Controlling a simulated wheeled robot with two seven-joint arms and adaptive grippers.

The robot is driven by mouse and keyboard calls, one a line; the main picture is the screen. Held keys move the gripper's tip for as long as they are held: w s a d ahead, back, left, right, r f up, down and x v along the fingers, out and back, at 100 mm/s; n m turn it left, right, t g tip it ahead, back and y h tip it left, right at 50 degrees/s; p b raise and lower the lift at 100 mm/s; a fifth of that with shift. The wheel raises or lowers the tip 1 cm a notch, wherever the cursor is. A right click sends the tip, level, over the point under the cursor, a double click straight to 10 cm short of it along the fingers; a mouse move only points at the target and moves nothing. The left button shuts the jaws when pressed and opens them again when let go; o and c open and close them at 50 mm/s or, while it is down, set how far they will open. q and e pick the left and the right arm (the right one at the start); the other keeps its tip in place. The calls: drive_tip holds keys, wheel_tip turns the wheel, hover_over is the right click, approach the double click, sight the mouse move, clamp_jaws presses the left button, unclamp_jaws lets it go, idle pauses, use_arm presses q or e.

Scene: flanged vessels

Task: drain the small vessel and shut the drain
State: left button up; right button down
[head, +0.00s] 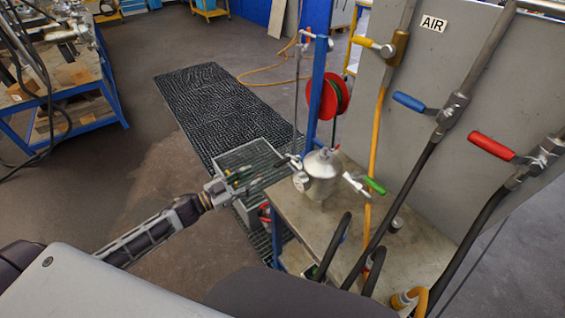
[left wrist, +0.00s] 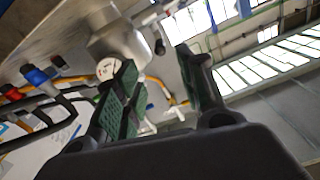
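The small vessel (head: 322,172) is a grey metal pot with a domed lid, standing upright on the bench. A round white gauge (head: 300,182) sits on its left side. A valve with a green handle (head: 375,186) sticks out on its right. My left gripper (head: 248,180) is left of the vessel, over the grating, apart from the vessel. In the left wrist view, its two fingers (left wrist: 162,88) stand wide apart with nothing between them; the vessel (left wrist: 122,40) and gauge (left wrist: 108,68) show beyond. I cannot make out a drain valve clearly. My right gripper is not in view.
The bench (head: 340,235) has black hoses rising at its front. A grey panel (head: 450,100) carries valves with yellow, blue (head: 408,102) and red (head: 491,146) handles. A blue post (head: 318,80) with a red reel stands behind the vessel. A grated box (head: 245,158) is left of the bench.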

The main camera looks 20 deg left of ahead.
sight(278, 162)
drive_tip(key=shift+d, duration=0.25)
use_arm(q)
drive_tip(key=shift+w+d, duration=0.1)
drive_tip(key=shift+w, duration=0.1)
drive_tip(key=shift+p+x, duration=0.35)
drive_tip(key=shift+x, duration=5.4)
drive_tip(key=shift+w+d, duration=0.45)
drive_tip(key=shift+w, duration=0.15)
drive_tip(key=shift+w+d, duration=0.15)
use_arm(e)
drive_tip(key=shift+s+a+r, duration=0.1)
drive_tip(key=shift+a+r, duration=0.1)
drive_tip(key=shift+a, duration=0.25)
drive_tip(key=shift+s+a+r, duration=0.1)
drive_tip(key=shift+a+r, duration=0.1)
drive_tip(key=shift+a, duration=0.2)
